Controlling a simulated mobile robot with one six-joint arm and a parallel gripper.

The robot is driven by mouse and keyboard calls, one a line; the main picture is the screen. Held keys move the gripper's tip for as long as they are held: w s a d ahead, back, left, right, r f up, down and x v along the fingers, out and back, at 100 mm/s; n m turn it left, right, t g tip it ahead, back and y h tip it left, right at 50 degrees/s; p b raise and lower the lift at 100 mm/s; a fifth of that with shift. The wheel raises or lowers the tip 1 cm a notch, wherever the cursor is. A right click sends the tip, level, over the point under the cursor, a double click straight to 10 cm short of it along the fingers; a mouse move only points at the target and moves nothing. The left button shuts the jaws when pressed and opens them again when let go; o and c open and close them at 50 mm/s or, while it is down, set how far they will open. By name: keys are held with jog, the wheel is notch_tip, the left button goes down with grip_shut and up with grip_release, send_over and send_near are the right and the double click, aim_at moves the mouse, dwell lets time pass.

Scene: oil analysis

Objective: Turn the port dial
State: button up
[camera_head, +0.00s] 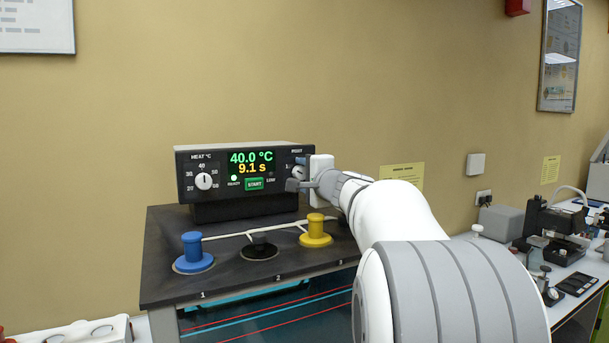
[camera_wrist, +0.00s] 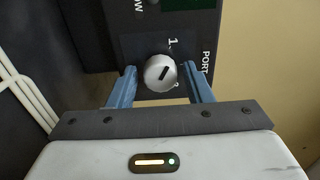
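The port dial (camera_wrist: 160,73) is a round silver knob with a dark diagonal pointer mark, on a black panel under the word PORT. A numeral 1 shows beside it. In the head view the port dial (camera_head: 298,172) is partly hidden by my gripper (camera_head: 296,180) at the right end of the control box. In the wrist view my gripper (camera_wrist: 160,67) is open, with one blue finger on each side of the dial. A gap shows on both sides of the knob, so the fingers look apart from it.
The control box (camera_head: 184,165) reads 40.0 °C and 9.1 s, with a lit READY lamp and a heat dial (camera_head: 204,181).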

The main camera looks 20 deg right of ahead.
jog(key=c, duration=0.7)
jog(key=shift+d, duration=0.1)
jog(key=shift+c, duration=0.2)
